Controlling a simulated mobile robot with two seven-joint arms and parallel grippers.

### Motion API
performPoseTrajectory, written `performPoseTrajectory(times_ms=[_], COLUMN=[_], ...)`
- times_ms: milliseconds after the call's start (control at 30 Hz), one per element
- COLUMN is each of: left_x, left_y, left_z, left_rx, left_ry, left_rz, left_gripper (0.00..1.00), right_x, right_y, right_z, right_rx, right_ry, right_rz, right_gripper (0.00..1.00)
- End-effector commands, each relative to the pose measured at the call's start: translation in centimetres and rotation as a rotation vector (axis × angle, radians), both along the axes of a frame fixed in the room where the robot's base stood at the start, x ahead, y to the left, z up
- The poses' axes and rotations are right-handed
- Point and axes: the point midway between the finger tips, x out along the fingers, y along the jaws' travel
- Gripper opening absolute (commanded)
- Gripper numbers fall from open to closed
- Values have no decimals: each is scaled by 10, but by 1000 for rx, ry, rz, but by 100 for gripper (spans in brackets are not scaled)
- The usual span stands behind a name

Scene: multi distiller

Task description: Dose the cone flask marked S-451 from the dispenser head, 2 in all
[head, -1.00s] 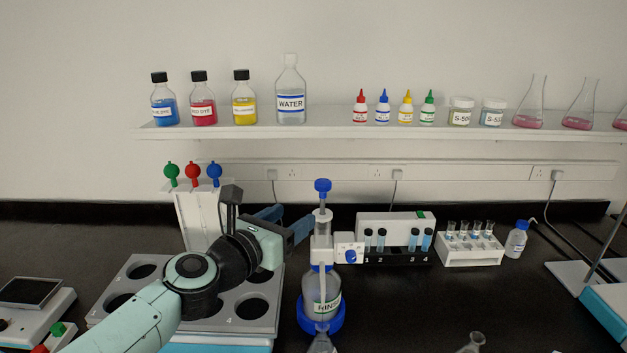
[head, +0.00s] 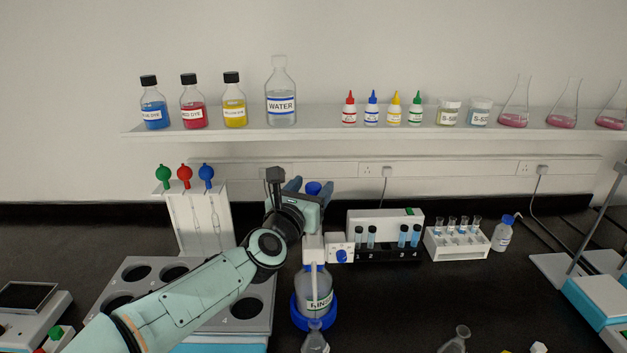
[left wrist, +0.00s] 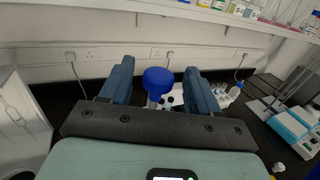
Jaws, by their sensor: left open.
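The dispenser head, a clear and white unit with a blue plunger knob (head: 313,188), stands on a clear bottle (head: 314,284) labelled "RIN…" in a blue base ring. A cone flask (head: 315,343) is partly visible below it at the bottom edge; no S-451 mark is readable. My left gripper (head: 308,187) is open at plunger height. In the left wrist view the blue knob (left wrist: 158,77) shows between the two blue fingers, with gaps on both sides. Whether they surround it in depth is unclear. My right gripper is not in view.
Another glass flask (head: 456,339) stands at the lower right. A cuvette block (head: 385,252) and a white tube rack (head: 462,246) are right of the dispenser. A grey tray with round holes (head: 255,327) is left. A pipette stand (head: 193,225) stands behind.

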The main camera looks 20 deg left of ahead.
Motion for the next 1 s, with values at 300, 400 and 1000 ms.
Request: performPoseTrajectory(times_ms=[300,400,1000], left_x=[18,18,17], left_y=[1,2,1], left_z=[0,0,-19], left_rx=[1,1,0], left_ry=[1,0,2], left_rz=[1,1,1], left_gripper=[62,62,0], right_x=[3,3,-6], right_y=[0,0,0], right_z=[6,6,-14], right_rx=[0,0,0], right_ry=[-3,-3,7], right_rz=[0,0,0], right_gripper=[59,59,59])
